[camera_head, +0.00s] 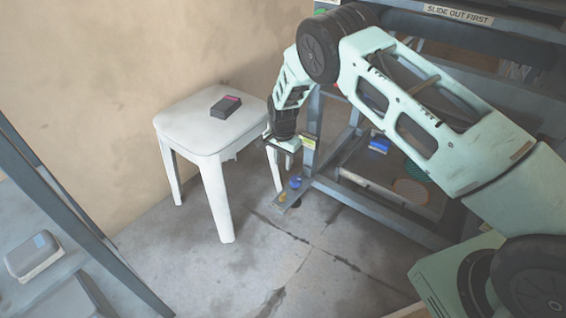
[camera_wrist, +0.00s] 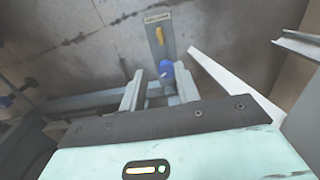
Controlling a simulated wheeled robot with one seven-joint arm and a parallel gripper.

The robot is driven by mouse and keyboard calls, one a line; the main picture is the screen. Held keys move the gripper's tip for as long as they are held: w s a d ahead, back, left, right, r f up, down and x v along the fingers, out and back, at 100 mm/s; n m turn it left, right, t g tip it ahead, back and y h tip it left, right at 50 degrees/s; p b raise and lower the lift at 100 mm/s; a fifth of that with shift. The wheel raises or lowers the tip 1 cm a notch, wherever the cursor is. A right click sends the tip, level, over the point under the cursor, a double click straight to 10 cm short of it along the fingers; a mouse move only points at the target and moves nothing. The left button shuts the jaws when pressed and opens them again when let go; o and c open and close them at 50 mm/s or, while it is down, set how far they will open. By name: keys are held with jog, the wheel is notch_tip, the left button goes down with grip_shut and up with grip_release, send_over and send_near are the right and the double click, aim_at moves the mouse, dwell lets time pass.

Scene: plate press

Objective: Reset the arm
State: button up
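My arm reaches from the right of the head view, bends at a dark round joint and points down. My gripper (camera_head: 284,148) hangs beside the white stool, left of the metal frame. A blue knob (camera_wrist: 166,69) and a yellow part (camera_wrist: 159,35) on a grey plate show past the fingertips.
A white stool (camera_head: 212,128) with a dark box (camera_head: 225,107) on it stands left of the gripper. The grey metal frame (camera_head: 312,125) is close on the right, with a blue item (camera_head: 379,145) on its lower shelf. A shelf rack (camera_head: 75,215) stands at the left. Floor in front is clear.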

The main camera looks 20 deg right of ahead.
dwell(0.3)
jog(key=s+a+r+n+y, duration=0.1)
jog(key=s+a+r+n, duration=0.4)
jog(key=s+r, duration=0.55)
jog(key=s+a+r+n+y, duration=0.1)
jog(key=s+a+r+n, duration=0.2)
jog(key=s+a+r, duration=0.7)
jog(key=s+d+r+n, duration=0.3)
jog(key=s+r, duration=0.1)
jog(key=s, duration=0.3)
jog(key=s+d+r+n+h+p, duration=0.1)
jog(key=s+d+r+n, duration=0.25)
jog(key=s, duration=0.35)
jog(key=s+d+r+n, duration=0.2)
jog(key=s+r+n, duration=0.2)
jog(key=s, duration=0.3)
notch_tip(320, 180, up, 38)
jog(key=p, duration=3.8)
jog(key=shift+s, duration=0.4)
